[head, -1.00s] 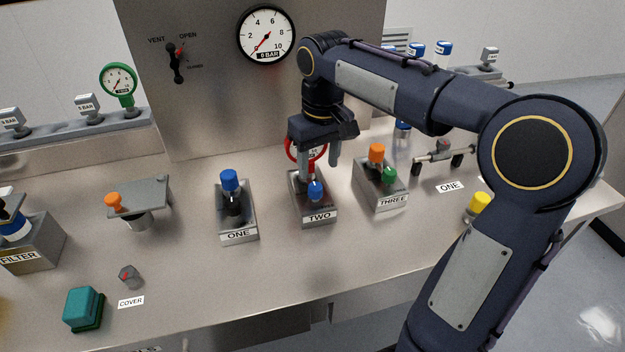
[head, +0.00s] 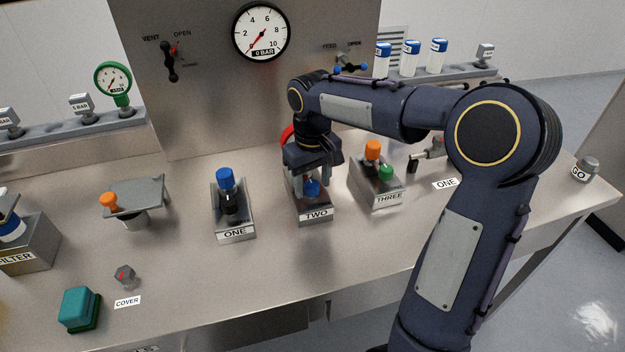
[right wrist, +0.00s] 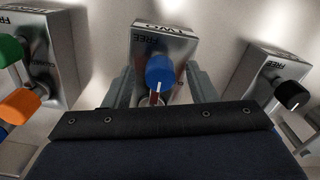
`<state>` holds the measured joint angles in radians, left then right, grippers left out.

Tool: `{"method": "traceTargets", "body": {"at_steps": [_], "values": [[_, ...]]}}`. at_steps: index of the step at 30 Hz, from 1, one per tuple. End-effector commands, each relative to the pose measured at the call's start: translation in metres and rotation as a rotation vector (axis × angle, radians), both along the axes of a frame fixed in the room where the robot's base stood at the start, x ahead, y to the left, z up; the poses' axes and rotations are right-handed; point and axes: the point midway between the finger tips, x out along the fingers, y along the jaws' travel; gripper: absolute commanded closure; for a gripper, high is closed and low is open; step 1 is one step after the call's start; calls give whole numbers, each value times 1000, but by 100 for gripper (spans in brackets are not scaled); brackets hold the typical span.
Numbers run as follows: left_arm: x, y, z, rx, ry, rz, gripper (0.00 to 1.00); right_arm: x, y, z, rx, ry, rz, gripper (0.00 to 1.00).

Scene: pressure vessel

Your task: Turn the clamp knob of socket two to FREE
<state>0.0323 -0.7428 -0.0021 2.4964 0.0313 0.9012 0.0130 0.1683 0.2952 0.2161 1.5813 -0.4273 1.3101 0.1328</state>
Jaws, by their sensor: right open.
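Socket two (head: 316,216) is a grey block labelled TWO, also seen upside down in the right wrist view (right wrist: 183,45). Its blue clamp knob (head: 313,189) shows between my fingers; in the right wrist view the knob (right wrist: 160,70) has a white pointer line facing toward my wrist, away from the FREE mark (right wrist: 147,40). My right gripper (head: 312,180) points down, open, with one finger on each side of the knob; I cannot tell whether they touch it. A red-rimmed gauge (head: 287,135) is mostly hidden behind my right gripper. My left gripper is not in view.
Socket one (head: 233,232), with a blue-topped part, stands to the left. Socket three (head: 383,200), with orange and green knobs, stands close on the right. The panel gauge (head: 262,32) reads about zero.

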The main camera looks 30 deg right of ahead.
Motion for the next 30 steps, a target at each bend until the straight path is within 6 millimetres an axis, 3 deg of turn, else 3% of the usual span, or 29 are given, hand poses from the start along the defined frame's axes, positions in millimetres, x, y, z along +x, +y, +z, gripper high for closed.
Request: {"method": "traceTargets", "body": {"at_steps": [1,11,22,30], "values": [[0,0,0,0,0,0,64,0,0,0,0,0,0,50],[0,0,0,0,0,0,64,0,0,0,0,0,0,93],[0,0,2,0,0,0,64,0,0,1,-1,1,-62,93],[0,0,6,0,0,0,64,0,1,2,-2,0,-252,93]]}}
